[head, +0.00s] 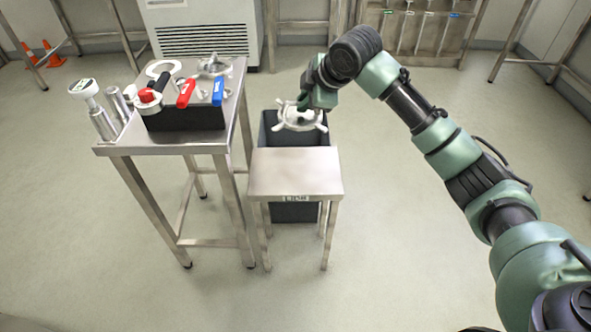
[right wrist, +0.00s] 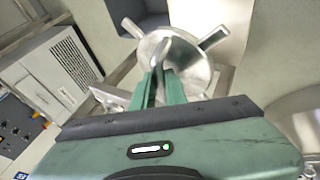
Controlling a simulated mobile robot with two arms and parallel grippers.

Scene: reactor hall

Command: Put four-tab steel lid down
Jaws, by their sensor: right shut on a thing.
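The four-tab steel lid (head: 300,118) is a round metal disc with tabs sticking out from its rim. My right gripper (head: 304,104) is shut on it from above, near its middle. In the right wrist view the green fingers (right wrist: 161,80) close on the upright handle of the lid (right wrist: 196,66). My left gripper is not in view.
A taller steel table (head: 172,140) at left holds a black block with red and blue handles (head: 185,92) and metal cylinders (head: 103,122). The small stand's top is bare.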

